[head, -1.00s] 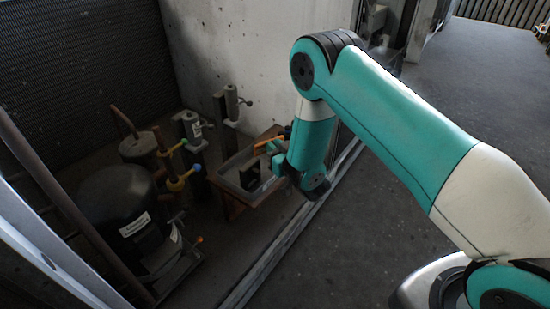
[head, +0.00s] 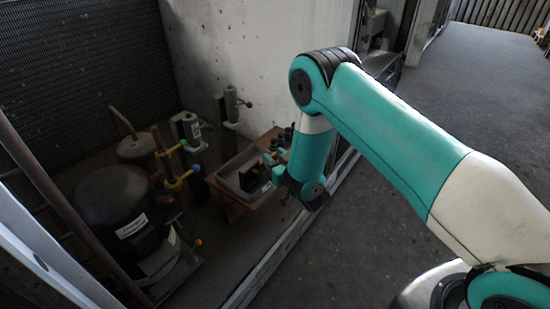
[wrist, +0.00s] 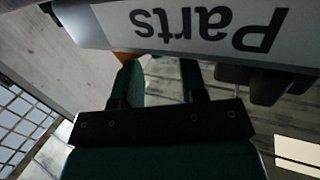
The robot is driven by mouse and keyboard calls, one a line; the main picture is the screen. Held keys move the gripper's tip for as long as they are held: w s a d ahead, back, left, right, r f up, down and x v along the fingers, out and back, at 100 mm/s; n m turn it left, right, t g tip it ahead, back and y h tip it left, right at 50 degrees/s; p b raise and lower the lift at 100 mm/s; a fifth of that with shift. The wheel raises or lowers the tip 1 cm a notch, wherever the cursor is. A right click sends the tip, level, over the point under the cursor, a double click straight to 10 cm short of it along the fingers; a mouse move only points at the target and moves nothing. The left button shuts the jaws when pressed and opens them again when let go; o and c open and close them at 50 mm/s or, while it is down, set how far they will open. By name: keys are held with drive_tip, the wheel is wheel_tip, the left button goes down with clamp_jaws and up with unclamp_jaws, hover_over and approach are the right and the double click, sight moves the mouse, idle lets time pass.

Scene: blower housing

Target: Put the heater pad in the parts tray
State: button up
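The grey parts tray (head: 226,181) stands on a small wooden bench in the head view. Its white "Parts" label shows upside down across the top of the wrist view, on the tray wall (wrist: 205,25). My gripper (wrist: 160,75) is at the tray's right side in the head view. Its two green fingers stand apart with a clear gap and nothing visible between them. An orange piece (wrist: 126,57), probably the heater pad, peeks past the tray's edge at the left fingertip in the wrist view. Most of it is hidden, so I cannot tell how it rests.
A black block (head: 252,178) stands in the tray. Several dark cylinders (wrist: 265,85) stand beyond the tray. A black blower housing (head: 112,205) and pipes with yellow and blue fittings (head: 178,183) are to the left. A grey wall is behind; a floor rail runs along the right.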

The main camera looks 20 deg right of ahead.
drive_tip(key=shift+r, duration=0.25)
drive_tip(key=shift+r+p, duration=0.55)
drive_tip(key=f+v, duration=0.1)
drive_tip(key=v, duration=1.1)
drive_tip(key=w+a+r+m+g+h, duration=0.1)
drive_tip(key=w+a+r+m+g, duration=0.2)
drive_tip(key=r, duration=0.4)
drive_tip(key=s+a+r+n+g+y, duration=0.1)
drive_tip(key=s+a+r+n+g, duration=0.15)
drive_tip(key=s+r+g, duration=0.4)
drive_tip(key=s+r+n+g, duration=0.1)
drive_tip(key=s+r+g, duration=0.1)
drive_tip(key=s+r, duration=0.2)
drive_tip(key=s+a+r+n+g, duration=0.1)
drive_tip(key=s+r+n+g, duration=0.1)
drive_tip(key=s, duration=0.8)
drive_tip(key=s+a+r+n+g, duration=0.1)
drive_tip(key=s+r+n+g, duration=0.1)
drive_tip(key=s+r, duration=0.4)
drive_tip(key=shift+s+r+g+p, duration=0.25)
drive_tip(key=shift+s+g+p, duration=0.1)
drive_tip(key=shift+s+g, duration=0.4)
